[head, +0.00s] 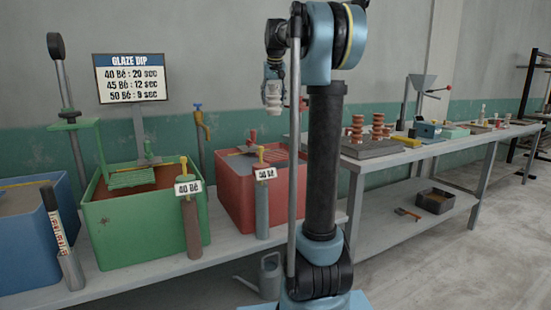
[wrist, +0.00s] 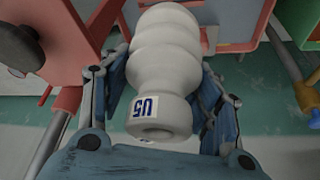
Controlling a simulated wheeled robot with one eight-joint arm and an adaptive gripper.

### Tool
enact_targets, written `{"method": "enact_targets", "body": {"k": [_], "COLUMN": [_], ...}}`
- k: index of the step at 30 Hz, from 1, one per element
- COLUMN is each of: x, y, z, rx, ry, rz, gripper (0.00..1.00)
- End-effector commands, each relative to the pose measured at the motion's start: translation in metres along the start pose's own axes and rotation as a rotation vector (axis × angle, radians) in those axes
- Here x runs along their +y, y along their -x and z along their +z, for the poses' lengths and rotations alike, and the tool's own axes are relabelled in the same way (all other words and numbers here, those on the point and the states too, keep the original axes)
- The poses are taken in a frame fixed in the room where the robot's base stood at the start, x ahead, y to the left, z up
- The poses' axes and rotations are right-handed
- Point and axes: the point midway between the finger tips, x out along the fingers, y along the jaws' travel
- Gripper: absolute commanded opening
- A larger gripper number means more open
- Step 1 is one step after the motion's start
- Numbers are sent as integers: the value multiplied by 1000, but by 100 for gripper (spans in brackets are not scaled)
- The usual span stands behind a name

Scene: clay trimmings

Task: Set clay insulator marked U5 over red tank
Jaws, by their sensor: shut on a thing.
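The white ribbed clay insulator (wrist: 165,45) carries a label reading U5, upside down in the wrist view. My gripper (wrist: 163,85) is shut on it, with a blue finger on each side. In the head view the insulator (head: 273,100) hangs below my gripper (head: 272,84), high in front of the wall. The red tank (head: 240,195) stands on the bench below it in the picture, partly hidden behind my arm. I cannot tell how far over the tank the insulator is. Red surfaces show at the upper left of the wrist view.
A green tank (head: 140,235) with a "40 Bé" tag and a blue tank (head: 25,240) stand left of the red one. A glaze dip sign (head: 128,78) rises behind. A grey cylinder (head: 262,210) stands before the red tank. The right table (head: 450,147) holds brown insulators (head: 357,130).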

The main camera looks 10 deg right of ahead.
Motion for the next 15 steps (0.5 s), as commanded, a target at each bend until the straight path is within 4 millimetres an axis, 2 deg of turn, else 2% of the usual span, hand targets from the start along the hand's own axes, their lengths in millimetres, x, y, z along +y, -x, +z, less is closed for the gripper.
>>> {"method": "enact_targets", "body": {"k": [3,8,11,15], "x": [11,16,17,18], "y": [0,-2,-10,-33], "z": [-1,-1,2,12], "rx": [0,0,0,0], "ry": [-12,-18,-19,-20], "rz": [5,7,8,8], "gripper": [7,7,7,7]}}
